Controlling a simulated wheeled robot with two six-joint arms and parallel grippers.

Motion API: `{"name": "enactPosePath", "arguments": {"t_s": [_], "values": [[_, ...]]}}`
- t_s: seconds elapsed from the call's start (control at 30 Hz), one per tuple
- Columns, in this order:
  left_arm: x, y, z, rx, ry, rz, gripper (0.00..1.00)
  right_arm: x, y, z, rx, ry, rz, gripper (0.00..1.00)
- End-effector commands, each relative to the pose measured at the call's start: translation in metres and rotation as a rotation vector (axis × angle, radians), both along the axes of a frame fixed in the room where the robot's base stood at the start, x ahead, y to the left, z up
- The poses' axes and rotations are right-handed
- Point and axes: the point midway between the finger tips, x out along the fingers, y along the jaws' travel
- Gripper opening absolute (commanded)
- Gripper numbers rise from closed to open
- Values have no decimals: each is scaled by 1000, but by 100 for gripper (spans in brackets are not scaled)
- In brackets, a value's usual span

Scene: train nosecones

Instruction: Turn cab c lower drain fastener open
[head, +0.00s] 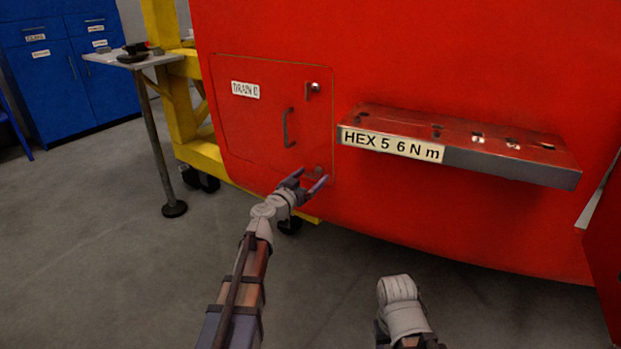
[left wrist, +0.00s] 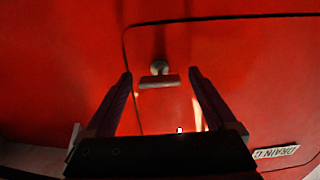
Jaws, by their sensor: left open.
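The red drain hatch (head: 250,125) carries a white label (head: 245,90), which reads DRAIN C in the left wrist view (left wrist: 276,152). Its lower fastener (head: 318,170) sits at the hatch's lower right corner in the head view. In the left wrist view the fastener is a grey round stud with a short crossbar (left wrist: 157,82). My left gripper (head: 309,181) is open just in front of the lower fastener. In the left wrist view its fingertips (left wrist: 160,74) stand either side of the crossbar, with gaps on both sides.
An upper fastener (head: 313,91) and a dark handle (head: 287,127) are on the hatch. A red shelf labelled HEX 5 6 N m (head: 480,140) juts out to the right. A yellow frame (head: 185,110) and small table (head: 140,60) stand left. My right arm's end shows below; its fingers do not.

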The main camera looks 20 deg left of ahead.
Motion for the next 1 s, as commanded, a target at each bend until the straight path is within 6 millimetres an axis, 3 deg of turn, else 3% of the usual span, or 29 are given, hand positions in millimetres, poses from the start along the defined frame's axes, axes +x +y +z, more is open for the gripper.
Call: {"name": "enactPosePath", "arguments": {"t_s": [0.13, 0.83, 1.0], "values": [[-1, 0, 0, 0, 0, 0, 84, 0, 0, 0, 0, 0, 0, 50], [-1, 0, 0, 0, 0, -1, 6, 0, 0, 0, 0, 0, 0, 50], [-1, 0, 0, -8, 2, -1, 4, 0, 0, 0, 0, 0, 0, 50]]}}
